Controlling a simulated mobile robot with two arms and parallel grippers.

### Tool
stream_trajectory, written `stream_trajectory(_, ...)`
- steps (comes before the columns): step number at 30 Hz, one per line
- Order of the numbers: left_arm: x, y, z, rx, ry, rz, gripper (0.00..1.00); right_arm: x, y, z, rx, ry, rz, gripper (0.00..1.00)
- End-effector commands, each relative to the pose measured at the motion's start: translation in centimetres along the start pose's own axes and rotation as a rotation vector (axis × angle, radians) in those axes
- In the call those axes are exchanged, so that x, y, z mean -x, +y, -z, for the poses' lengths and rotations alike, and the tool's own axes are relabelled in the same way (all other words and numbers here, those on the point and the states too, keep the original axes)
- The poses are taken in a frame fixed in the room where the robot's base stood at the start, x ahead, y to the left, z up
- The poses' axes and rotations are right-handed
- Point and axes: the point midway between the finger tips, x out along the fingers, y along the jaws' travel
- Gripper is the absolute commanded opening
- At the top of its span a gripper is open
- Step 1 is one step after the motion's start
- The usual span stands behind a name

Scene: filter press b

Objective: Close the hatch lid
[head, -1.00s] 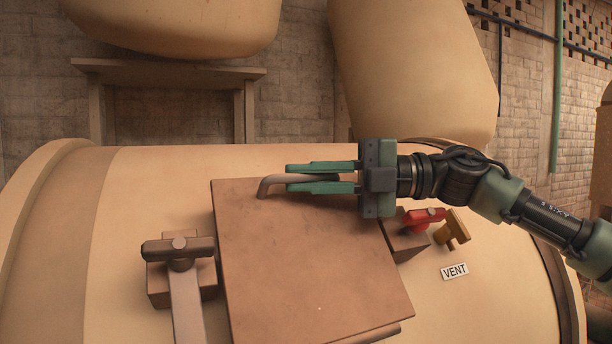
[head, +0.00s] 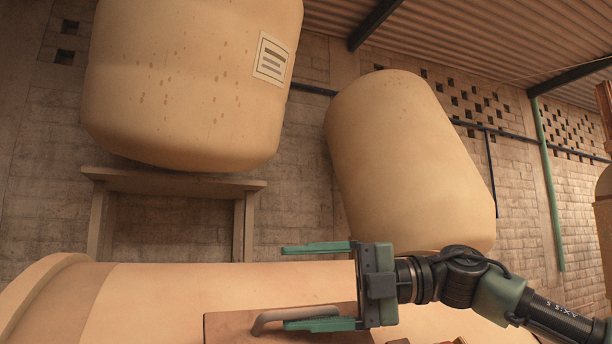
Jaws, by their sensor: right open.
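The brown hatch lid (head: 225,328) shows only as a strip at the bottom edge; the rest of it is out of view. Its grey bent bar handle (head: 285,315) stands on this part. My right gripper (head: 290,287) is open, with its green fingers wide apart, one above the other in the picture. The handle lies between the fingers, close to the lower one; I cannot tell whether they touch. How far the lid stands from its seat cannot be seen. My left gripper is not in view.
The cream vessel (head: 160,285) fills the lower left. Behind it are a large labelled tank (head: 185,100) above a support frame (head: 170,182), a tilted tank (head: 405,150) and a brick wall. The space above my right gripper is free.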

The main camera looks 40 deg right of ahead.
Motion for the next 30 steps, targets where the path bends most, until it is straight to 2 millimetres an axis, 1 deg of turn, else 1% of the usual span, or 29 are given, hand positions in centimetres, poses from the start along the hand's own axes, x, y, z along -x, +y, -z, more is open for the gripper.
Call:
stream_trajectory(1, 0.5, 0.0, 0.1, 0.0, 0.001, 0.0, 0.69, 0.6, 3.2, -0.3, 0.02, -0.027, -0.033, 0.59)
stream_trajectory(2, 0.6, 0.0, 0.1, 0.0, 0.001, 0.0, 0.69, 0.6, 3.9, -0.3, 0.021, -0.029, -0.032, 0.68)
stream_trajectory(9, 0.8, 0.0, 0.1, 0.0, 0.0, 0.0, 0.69, 0.9, 10.3, 0.3, 0.032, -0.027, -0.038, 0.68)
stream_trajectory(13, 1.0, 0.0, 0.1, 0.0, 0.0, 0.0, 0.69, 1.0, 13.3, 0.5, 0.032, -0.025, -0.039, 0.68)
stream_trajectory(14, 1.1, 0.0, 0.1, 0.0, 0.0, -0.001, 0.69, 1.0, 13.9, 0.5, 0.032, -0.024, -0.04, 0.65)
stream_trajectory(15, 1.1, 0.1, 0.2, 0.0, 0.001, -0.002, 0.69, 1.0, 14.6, 0.6, 0.032, -0.022, -0.039, 0.34)
stream_trajectory(18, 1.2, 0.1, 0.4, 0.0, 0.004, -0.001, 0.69, 1.0, 15.6, 0.5, 0.025, -0.021, -0.035, 0.34)
stream_trajectory(21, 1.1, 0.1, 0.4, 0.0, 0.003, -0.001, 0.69, 1.1, 16.1, 0.5, 0.022, -0.019, -0.033, 0.34)
stream_trajectory(30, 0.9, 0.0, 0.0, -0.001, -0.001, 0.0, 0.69, 1.0, 16.1, 0.5, 0.017, -0.016, -0.03, 0.34)
